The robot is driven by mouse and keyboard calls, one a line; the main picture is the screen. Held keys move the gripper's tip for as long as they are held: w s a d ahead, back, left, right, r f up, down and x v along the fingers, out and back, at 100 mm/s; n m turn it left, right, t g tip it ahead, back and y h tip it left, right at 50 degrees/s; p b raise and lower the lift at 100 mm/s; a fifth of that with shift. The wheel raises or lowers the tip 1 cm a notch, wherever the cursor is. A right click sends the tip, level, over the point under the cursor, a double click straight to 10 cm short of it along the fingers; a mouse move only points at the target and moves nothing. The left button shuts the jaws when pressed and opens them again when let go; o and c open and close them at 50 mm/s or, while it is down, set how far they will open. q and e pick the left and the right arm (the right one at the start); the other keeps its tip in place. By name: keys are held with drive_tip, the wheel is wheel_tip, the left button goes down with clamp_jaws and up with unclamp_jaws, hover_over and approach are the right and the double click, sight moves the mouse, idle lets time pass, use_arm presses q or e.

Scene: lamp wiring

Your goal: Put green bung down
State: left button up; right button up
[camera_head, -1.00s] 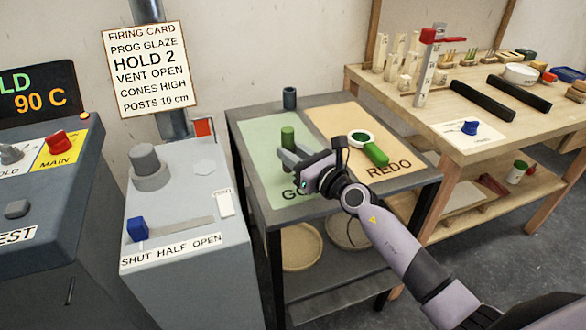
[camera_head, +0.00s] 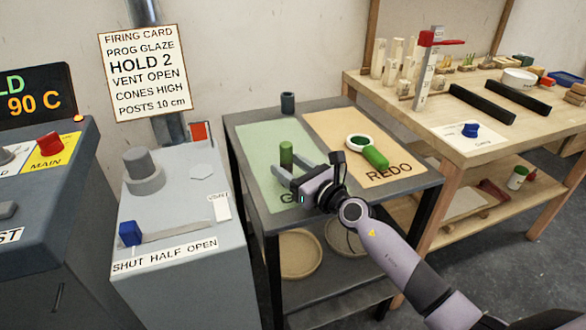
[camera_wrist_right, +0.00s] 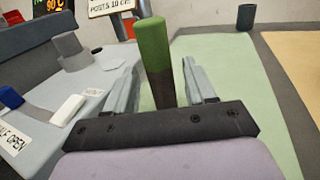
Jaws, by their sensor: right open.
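The green bung (camera_head: 286,154) stands upright on the pale green GO area (camera_head: 258,150) of the dark-framed table. It also shows in the right wrist view (camera_wrist_right: 153,50), green on top and darker below. My right gripper (camera_head: 292,169) is open at the bung's near side. In the right wrist view the bung rises between the spread fingers, with a visible gap on each side. The bung's foot is hidden behind the gripper body in the right wrist view. My left gripper does not show.
A green-handled round tool (camera_head: 373,155) lies on the orange REDO area (camera_head: 330,128). A small dark cup (camera_head: 288,102) stands at the table's back edge. A grey control cabinet (camera_head: 185,210) is close on the left. A wooden workbench (camera_head: 440,130) with many items stands to the right.

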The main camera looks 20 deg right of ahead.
drive_tip(key=shift+r, duration=0.15)
drive_tip(key=shift+s+d, duration=0.1)
drive_tip(key=shift+s, duration=0.1)
drive_tip(key=p+v, duration=0.2)
drive_tip(key=v, duration=0.9)
drive_tip(key=s+a+f+n+g+h, duration=0.1)
drive_tip(key=s+f+n+g+h, duration=0.1)
drive_tip(key=s+f+n, duration=0.8)
drive_tip(key=s+a+f+n+g+h, duration=0.2)
drive_tip(key=s+f+n, duration=0.8)
drive_tip(key=n, duration=1.3)
drive_tip(key=shift+s+n+g+h, duration=0.3)
drive_tip(key=shift+s+g+h, duration=0.2)
drive_tip(key=shift+s+g, duration=0.6)
drive_tip(key=shift+w, duration=0.1)
